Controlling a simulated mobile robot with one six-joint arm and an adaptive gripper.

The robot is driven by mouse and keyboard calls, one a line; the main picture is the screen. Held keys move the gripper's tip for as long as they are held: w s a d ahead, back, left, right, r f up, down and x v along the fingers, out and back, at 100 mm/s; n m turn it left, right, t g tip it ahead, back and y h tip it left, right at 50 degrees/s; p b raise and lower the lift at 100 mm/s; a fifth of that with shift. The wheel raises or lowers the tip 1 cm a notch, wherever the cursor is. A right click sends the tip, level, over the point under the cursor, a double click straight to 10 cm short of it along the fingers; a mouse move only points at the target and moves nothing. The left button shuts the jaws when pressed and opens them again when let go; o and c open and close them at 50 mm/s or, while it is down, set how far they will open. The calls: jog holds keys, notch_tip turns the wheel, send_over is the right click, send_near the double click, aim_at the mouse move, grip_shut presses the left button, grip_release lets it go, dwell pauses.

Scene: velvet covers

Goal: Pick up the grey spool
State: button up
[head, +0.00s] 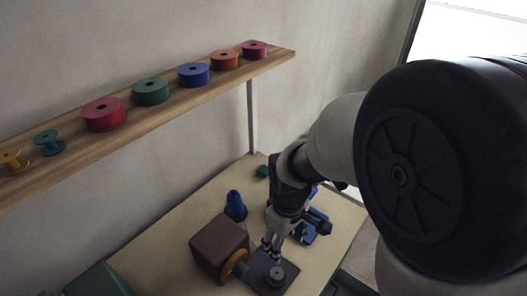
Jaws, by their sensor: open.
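A small dark grey round piece (277,272), which looks like the grey spool, sits on a dark square plate (264,284) on the table. My gripper (272,252) points down right above and behind it, with its fingers apart. The fingertips overlap the back of the grey piece in this view, so I cannot tell whether they touch it.
A brown box (220,246) with a yellow-brown ring (236,264) stands left of the plate. A blue cone-shaped item (235,205) is behind. Blue parts (312,228) lie right of my gripper. A wooden shelf (181,101) above holds several coloured spools.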

jog(key=b, duration=0.5)
send_over(277, 273)
jog(key=f, duration=1.2)
jog(key=shift+d+f, duration=0.2)
jog(key=shift+d, duration=0.1)
jog(key=shift+a+f+b, duration=0.2)
jog(key=shift+f+b, duration=0.4)
jog(key=shift+f, duration=0.8)
jog(key=shift+a+f+b, duration=0.15)
jog(key=shift+f+b, duration=0.4)
jog(key=shift+f, duration=0.8)
jog(key=shift+s+r, duration=0.1)
jog(key=shift+c, duration=0.5)
jog(key=c, duration=0.8)
